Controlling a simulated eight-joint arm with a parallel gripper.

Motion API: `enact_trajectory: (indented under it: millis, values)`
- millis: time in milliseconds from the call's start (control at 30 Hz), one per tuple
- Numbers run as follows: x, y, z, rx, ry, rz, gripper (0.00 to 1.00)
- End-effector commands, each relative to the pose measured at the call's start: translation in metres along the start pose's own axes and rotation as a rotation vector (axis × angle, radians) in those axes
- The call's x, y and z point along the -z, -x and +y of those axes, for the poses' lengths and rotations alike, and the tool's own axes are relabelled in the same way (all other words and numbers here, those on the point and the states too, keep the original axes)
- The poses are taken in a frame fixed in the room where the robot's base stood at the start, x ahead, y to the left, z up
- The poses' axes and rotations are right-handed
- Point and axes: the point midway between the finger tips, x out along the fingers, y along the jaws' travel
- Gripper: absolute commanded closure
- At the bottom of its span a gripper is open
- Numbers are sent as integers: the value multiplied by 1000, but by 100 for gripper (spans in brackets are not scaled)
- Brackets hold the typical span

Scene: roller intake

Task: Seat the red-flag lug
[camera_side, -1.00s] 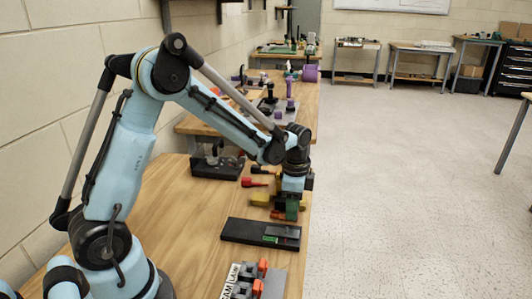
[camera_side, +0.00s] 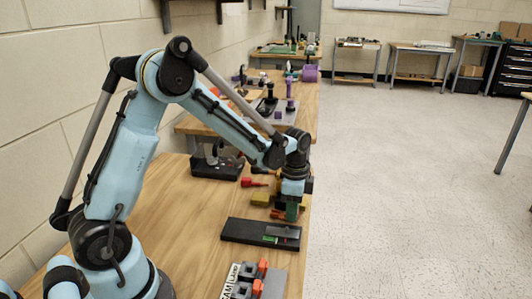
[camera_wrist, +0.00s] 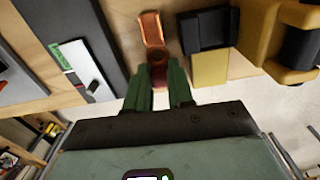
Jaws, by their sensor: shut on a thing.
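My gripper (camera_wrist: 161,72) has green fingers, shut on the near end of a copper-coloured lug (camera_wrist: 152,30) in the wrist view. The lug's flat end points away from the fingers. In the side view, my gripper (camera_side: 292,211) points down just behind the right end of a black board (camera_side: 245,231).
Yellow and black blocks (camera_wrist: 210,68) lie close right of the lug. A red piece (camera_side: 253,183) lies behind the gripper. A grey fixture with orange parts (camera_side: 243,284) stands in front. The bench's right edge is close to the gripper; the wood left of the board is clear.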

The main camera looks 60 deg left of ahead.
Motion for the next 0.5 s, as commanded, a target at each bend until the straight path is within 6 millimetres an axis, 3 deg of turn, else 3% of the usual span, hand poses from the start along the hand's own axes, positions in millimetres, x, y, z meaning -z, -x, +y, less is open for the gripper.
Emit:
enact_trajectory:
  millis: [167,333,500]
  values:
    - [0,14,0,0,0,0,100]
    - [0,40,0,0,0,0,100]
    - [15,61,36,0,-7,0,100]
